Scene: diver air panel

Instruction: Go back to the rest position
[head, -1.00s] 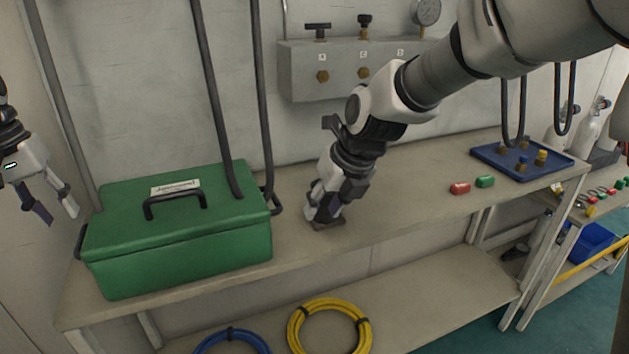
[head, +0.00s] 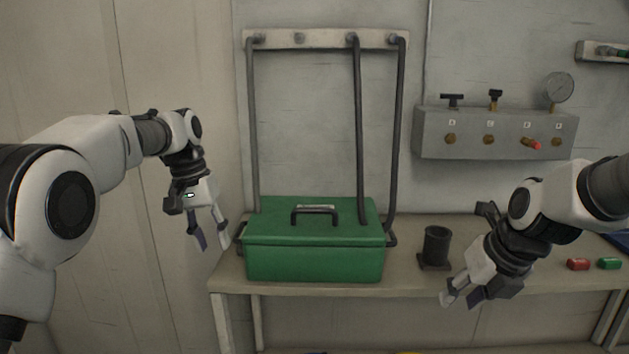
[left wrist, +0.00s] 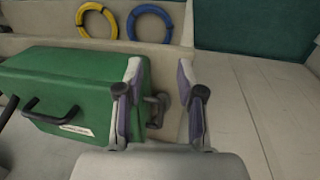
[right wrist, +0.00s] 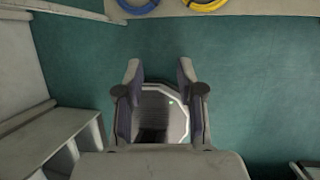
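My left gripper (head: 214,246) is open and empty, to the left of the green case (head: 315,262). In the left wrist view its fingers (left wrist: 161,75) are spread, with the case behind and to the left. My right gripper (head: 461,298) hangs in front of the bench edge, below and right of the black cup-shaped holder (head: 436,247). In the right wrist view its fingers (right wrist: 159,75) are apart with nothing held between them; the floor shows beyond.
The bench (head: 405,282) carries the case, the holder, a red piece (head: 578,264) and a green piece (head: 609,263). A grey valve panel (head: 430,143) with a gauge (head: 558,88) is on the wall. Dark hoses hang from a rail (head: 275,39).

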